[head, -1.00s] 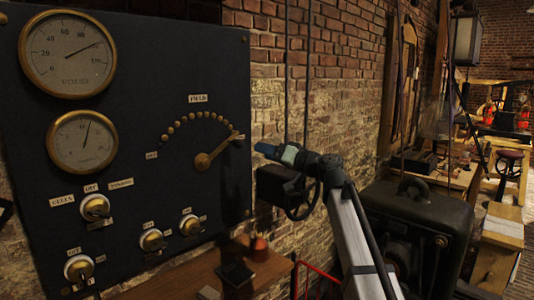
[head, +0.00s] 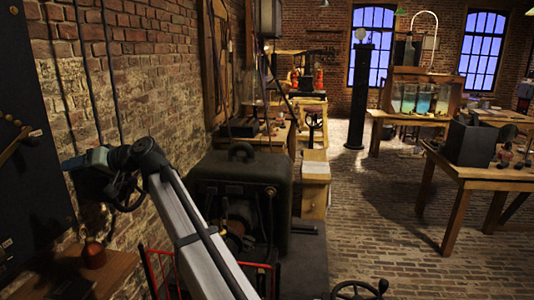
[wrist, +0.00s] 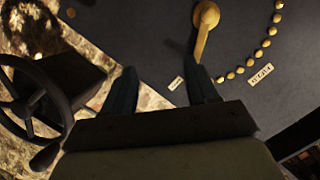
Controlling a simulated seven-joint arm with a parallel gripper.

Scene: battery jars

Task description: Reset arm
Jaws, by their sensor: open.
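My arm reaches left in the head view, with my gripper (head: 72,163) in front of the brick wall beside the dark panel (head: 30,200). In the wrist view my gripper (wrist: 161,85) is open, with two dark fingers apart and nothing seen between them. The brass lever (wrist: 206,22) on the panel shows beyond the right finger, whose tip overlaps the lever's lower end. I cannot tell whether they touch. The lever (head: 14,148) also shows at the left edge of the head view, apart from my gripper.
A black handwheel (wrist: 30,100) is close on the left in the wrist view. A dark machine (head: 240,190) stands right of my arm, near a red rail (head: 160,270). Glass jars (head: 425,98) stand on a far table. Brick floor (head: 385,195) is open at right.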

